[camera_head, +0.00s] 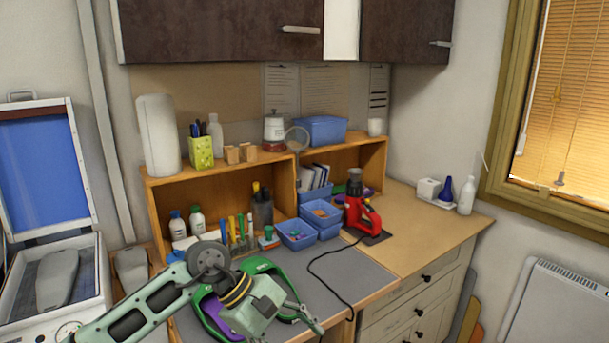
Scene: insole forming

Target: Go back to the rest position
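My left arm comes in from the lower left, and its gripper (305,312) is over the front of the grey work mat (348,277). The fingers are small and seen at an angle, so I cannot tell whether they are open or shut, and I see nothing clearly held. A green and purple curved item (213,309) is behind and under the gripper, partly hidden by it; I cannot tell whether they touch. My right gripper is not in view.
A forming machine with a raised blue lid (42,165) holds a grey foot-shaped form (57,280) at left. Blue bins (296,236), a red tool (362,217) and a black cable (325,262) are on the bench. The right worktop (425,235) is mostly clear.

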